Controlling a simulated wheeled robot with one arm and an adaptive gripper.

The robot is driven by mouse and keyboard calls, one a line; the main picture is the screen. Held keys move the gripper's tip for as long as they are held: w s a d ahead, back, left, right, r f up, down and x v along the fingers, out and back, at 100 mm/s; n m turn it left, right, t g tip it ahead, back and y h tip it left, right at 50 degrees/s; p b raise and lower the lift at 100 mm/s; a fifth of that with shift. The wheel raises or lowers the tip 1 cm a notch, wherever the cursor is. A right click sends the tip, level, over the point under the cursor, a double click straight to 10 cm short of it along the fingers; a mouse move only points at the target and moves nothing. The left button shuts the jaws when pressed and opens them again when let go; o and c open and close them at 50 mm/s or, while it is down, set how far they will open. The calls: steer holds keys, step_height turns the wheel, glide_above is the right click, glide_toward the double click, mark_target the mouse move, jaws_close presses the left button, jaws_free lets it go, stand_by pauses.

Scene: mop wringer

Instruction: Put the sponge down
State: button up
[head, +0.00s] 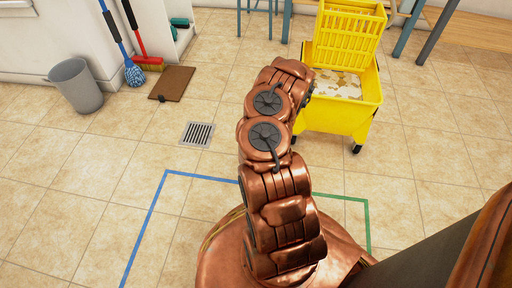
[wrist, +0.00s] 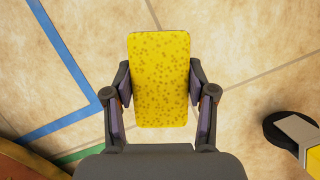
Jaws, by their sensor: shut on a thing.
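A yellow sponge (wrist: 160,78) with darker specks shows in the wrist view, upright in the middle of the picture. My gripper (wrist: 160,88) is shut on it, with one dark finger at its left side and one at its right side. Tiled floor shows behind the sponge; its height above the floor is hard to tell. In the head view my arm hides the gripper and the sponge.
A yellow mop bucket (head: 348,115) on casters, with a wringer (head: 347,32), stands beyond my arm. Blue tape (head: 146,222) and green tape (head: 367,222) mark the clear floor.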

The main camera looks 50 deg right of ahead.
steer(key=shift+w+d+f+b, duration=0.2)
steer(key=shift+w+d, duration=0.7)
steer(key=shift+d, duration=0.2)
steer(key=shift+w+d+f+b, duration=0.15)
steer(key=shift+w+d, duration=0.7)
steer(key=shift+d, duration=0.2)
steer(key=shift+w+d, duration=0.35)
steer(key=shift+w, duration=0.05)
steer(key=shift+f+b, duration=1.2)
steer(key=shift+f, duration=0.65)
steer(key=shift+r, duration=0.1)
steer(key=o, duration=1.3)
